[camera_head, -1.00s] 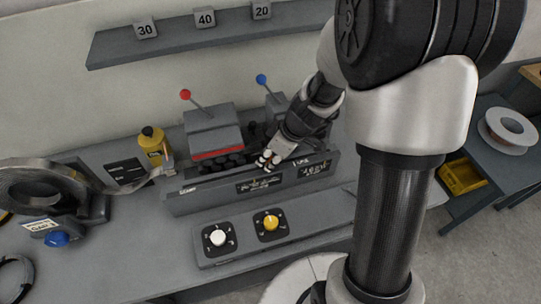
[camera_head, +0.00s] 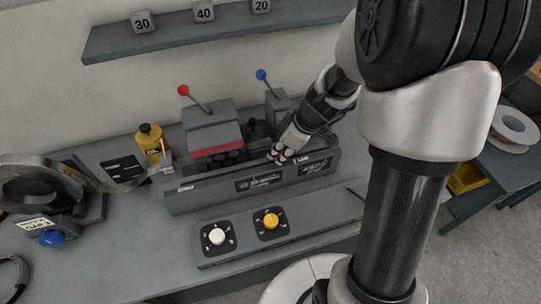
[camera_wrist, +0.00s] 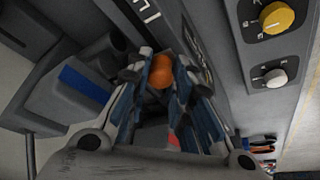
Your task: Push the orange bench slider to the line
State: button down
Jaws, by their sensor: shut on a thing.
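The orange slider (camera_wrist: 160,72) shows in the wrist view as a round orange knob between my fingertips. My gripper (camera_wrist: 161,80) is shut on it. In the head view my gripper (camera_head: 279,154) reaches down to the top front edge of the grey bench rail (camera_head: 200,198), right of the red-striped machine; the slider is hidden there by the fingers. White lettering (camera_wrist: 147,12) lies on the rail just beyond the fingertips in the wrist view. I cannot make out the line itself clearly.
A grey machine (camera_head: 211,130) with a red-knobbed lever stands left of my gripper, and a blue-knobbed lever (camera_head: 261,75) behind it. A panel with a white dial (camera_head: 217,237) and a yellow dial (camera_head: 271,221) lies in front. A yellow bottle (camera_head: 150,145) stands left.

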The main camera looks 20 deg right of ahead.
aim_at(295, 158)
jog(key=d+b, duration=0.1)
jog(key=d, duration=0.2)
jog(key=shift+d+f, duration=0.15)
jog(key=shift+d, duration=0.25)
jog(key=shift+d+b, duration=0.3)
jog(key=shift+d, duration=0.05)
jog(key=shift+r, duration=0.2)
jog(key=c, duration=1.4)
grip_release()
jog(key=v, duration=0.8)
jog(key=shift+s, duration=0.1)
